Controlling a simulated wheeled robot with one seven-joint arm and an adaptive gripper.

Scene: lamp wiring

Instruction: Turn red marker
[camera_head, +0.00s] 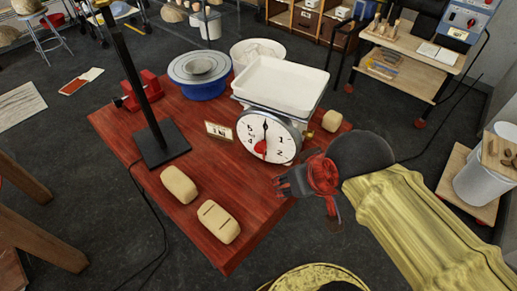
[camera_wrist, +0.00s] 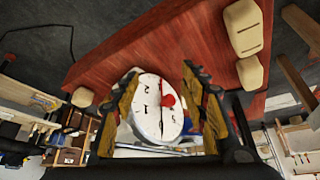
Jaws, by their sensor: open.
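The red marker (camera_head: 261,147) is a small red piece low on the white round dial of the kitchen scale (camera_head: 286,147). The dial has black numbers and a dark needle. In the wrist view the scale (camera_wrist: 151,125) appears upside down, with the red marker (camera_wrist: 168,101) between my fingers in the picture. My gripper (camera_head: 281,187) is in front of and below the dial, near the table's right edge. It shows open and empty in the wrist view (camera_wrist: 160,72), apart from the dial. Part of the scale is hidden behind the fingers there.
The red wooden table (camera_head: 230,229) carries two clay-like blocks (camera_head: 179,185) at the front, a small block (camera_head: 332,120) right of the scale, and a label card (camera_head: 219,131). A black lamp stand (camera_head: 161,145) and a blue bowl (camera_head: 203,88) stand left.

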